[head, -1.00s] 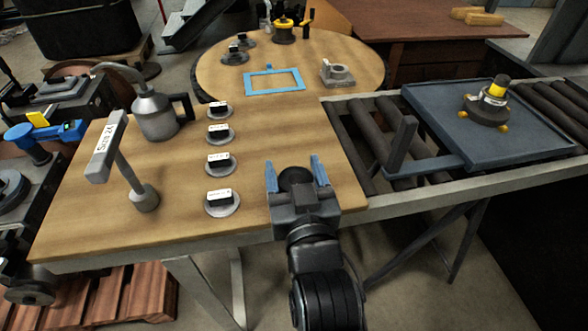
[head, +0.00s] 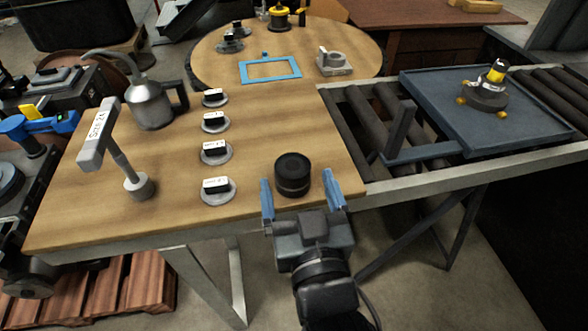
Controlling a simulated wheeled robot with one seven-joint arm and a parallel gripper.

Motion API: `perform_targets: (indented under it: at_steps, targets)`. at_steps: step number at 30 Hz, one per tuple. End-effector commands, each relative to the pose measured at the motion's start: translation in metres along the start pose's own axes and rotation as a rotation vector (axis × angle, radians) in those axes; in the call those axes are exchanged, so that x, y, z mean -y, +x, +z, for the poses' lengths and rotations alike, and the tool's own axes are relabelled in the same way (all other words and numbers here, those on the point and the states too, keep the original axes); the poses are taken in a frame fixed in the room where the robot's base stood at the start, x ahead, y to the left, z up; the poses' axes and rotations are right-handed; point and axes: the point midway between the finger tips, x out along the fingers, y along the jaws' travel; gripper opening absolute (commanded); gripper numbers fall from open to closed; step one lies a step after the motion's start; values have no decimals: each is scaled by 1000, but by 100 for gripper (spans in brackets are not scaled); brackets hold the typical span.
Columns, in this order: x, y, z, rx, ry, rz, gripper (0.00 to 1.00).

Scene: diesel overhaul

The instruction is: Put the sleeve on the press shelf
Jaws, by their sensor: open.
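A short dark cylinder, which I take for the sleeve (head: 292,177), stands upright near the front edge of the wooden bench. My gripper (head: 297,182) is open at that edge, its two blue fingers pointing away from me. In the picture the sleeve's near part lies between the fingertips, with a gap on each side. I see no contact; whether the fingers are at its height, I cannot tell. No press shelf can be clearly made out.
Several labelled discs (head: 215,152) stand in a row left of the sleeve. A post with a sign (head: 122,150) and an oil can (head: 150,103) stand further left. A roller conveyor with a blue tray (head: 440,92) adjoins at right. A blue frame (head: 270,69) lies behind.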

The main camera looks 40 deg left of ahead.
Motion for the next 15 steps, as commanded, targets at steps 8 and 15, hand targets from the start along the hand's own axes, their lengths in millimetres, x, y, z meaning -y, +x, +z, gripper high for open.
perform_targets:
  at_steps: [8, 15]
  targets:
    - [0, -13, -1, 0, 0, 1, 89]
    - [-11, -24, 7, 8, -1, 22, 89]
